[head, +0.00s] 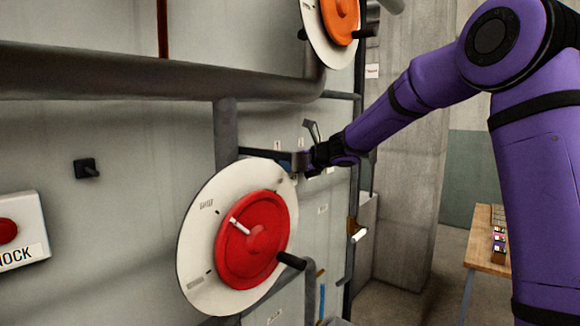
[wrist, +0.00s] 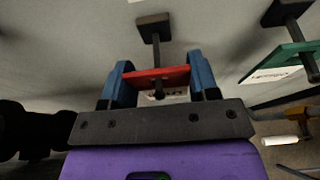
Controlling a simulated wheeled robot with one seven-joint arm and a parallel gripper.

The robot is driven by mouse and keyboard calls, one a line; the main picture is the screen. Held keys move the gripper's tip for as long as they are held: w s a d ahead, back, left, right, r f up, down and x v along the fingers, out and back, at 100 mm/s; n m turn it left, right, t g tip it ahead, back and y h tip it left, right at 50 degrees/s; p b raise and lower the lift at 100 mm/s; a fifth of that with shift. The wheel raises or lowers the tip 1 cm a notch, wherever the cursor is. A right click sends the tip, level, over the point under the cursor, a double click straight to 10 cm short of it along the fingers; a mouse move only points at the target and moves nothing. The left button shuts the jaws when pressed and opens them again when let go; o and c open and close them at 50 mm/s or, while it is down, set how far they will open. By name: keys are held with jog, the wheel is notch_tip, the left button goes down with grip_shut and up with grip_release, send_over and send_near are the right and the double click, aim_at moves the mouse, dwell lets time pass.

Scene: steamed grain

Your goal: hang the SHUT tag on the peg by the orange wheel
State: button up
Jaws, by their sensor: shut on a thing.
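In the wrist view my gripper (wrist: 160,78) has its two blue fingers shut on the side edges of a red tag (wrist: 140,77) with a pale lettered face below. The lettering is too small to read. A dark peg (wrist: 155,45) runs from its square base on the wall to the tag, and its dark end shows in front of the red edge, so the tag appears to be around the peg. In the head view my gripper (head: 303,161) is at the wall just above the red wheel, and the tag is not discernible. The orange wheel (head: 341,16) is higher, at the top.
A green tag (wrist: 280,62) hangs on another peg to the right. The red wheel (head: 250,245) on its white disc juts out below my gripper. A thick pipe (head: 130,75) crosses above. A white roll (wrist: 280,141) is at lower right. A wooden table (head: 485,255) stands right.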

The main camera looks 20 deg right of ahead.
jog(key=shift+s+d, duration=0.75)
jog(key=shift+s, duration=0.35)
jog(key=shift+s+d, duration=0.9)
jog(key=shift+s, duration=0.3)
jog(key=shift+s+d, duration=0.85)
jog(key=shift+s, duration=0.35)
